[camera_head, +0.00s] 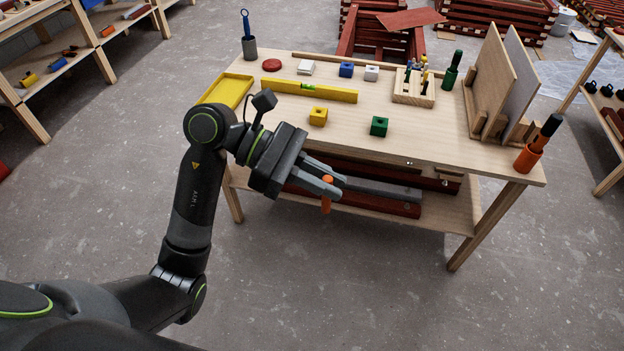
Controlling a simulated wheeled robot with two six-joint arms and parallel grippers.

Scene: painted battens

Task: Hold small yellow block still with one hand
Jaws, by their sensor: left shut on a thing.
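The small yellow block (318,117) sits on the wooden table near its front edge, with a dark hole in its top. My left gripper (329,187) is in front of the table, nearer to me and lower in the picture than the block, and apart from it. What the rest of that thing looks like is hidden by the fingers. My right gripper is not in view.
A green block (379,126) stands right of the yellow one. A wooden holder (414,92) and upright boards (492,80) stand at the right. The table front (440,142) is clear.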

